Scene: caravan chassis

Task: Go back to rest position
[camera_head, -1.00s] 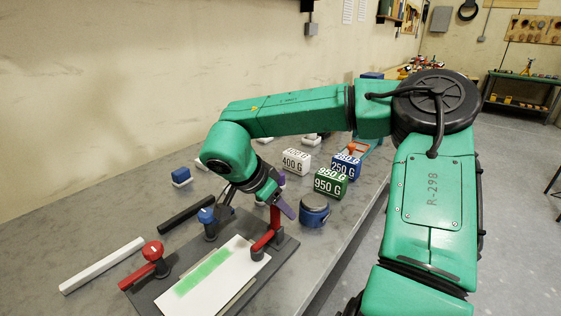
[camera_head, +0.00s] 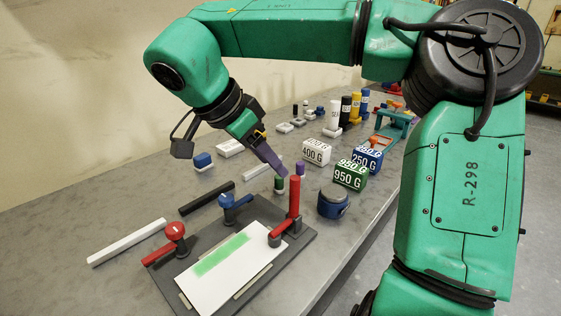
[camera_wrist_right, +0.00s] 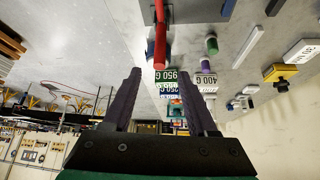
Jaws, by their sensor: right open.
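My right gripper (camera_head: 269,153) hangs in the air above the grey table, near the top of an upright red handle (camera_head: 294,206). In the right wrist view its two dark fingers (camera_wrist_right: 161,103) stand wide apart with nothing between them touching. The green-and-black arm arches over the table from the right. Below lies a dark fixture plate (camera_head: 310,236) holding a white sheet (camera_head: 222,285) with a green stripe. A red-knobbed clamp (camera_head: 175,233) and a blue-knobbed clamp (camera_head: 227,202) stand on its rear side. My left gripper is not in view.
Weight blocks marked 400 G (camera_head: 316,152), 250 G (camera_head: 366,159) and 950 G (camera_head: 349,176) stand behind the fixture. White (camera_head: 127,242) and black (camera_head: 207,198) bars lie left. The table's right edge is close to my arm.

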